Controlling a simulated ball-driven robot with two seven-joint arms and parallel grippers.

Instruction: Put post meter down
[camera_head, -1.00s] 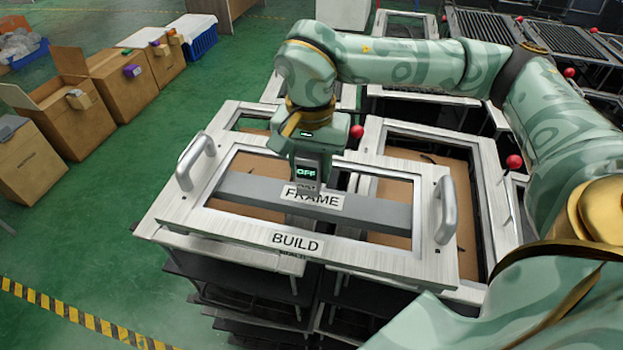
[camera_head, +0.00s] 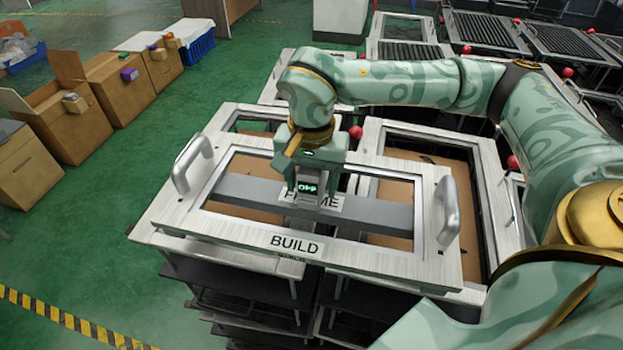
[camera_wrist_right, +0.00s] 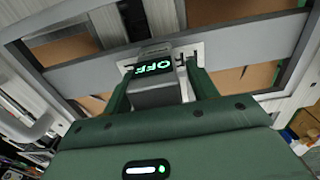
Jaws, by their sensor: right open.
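The post meter (camera_head: 307,189) is a small grey block with a lit screen reading OFF. It stands at the middle of the grey crossbar (camera_head: 375,213) of the frame, over part of the FRAME label. It also shows in the right wrist view (camera_wrist_right: 155,92). My right gripper (camera_head: 309,186) is above the crossbar, open, with its fingers on either side of the meter. In the right wrist view, the fingers (camera_wrist_right: 158,85) flank the meter. Whether they still touch it is hard to tell. My left gripper is not in view.
The pale frame carries a BUILD label (camera_head: 296,244) and two upright handles, left (camera_head: 193,163) and right (camera_head: 449,211). A red-knobbed lever (camera_head: 356,132) stands behind it. Cardboard boxes (camera_head: 122,89) stand on the green floor at left.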

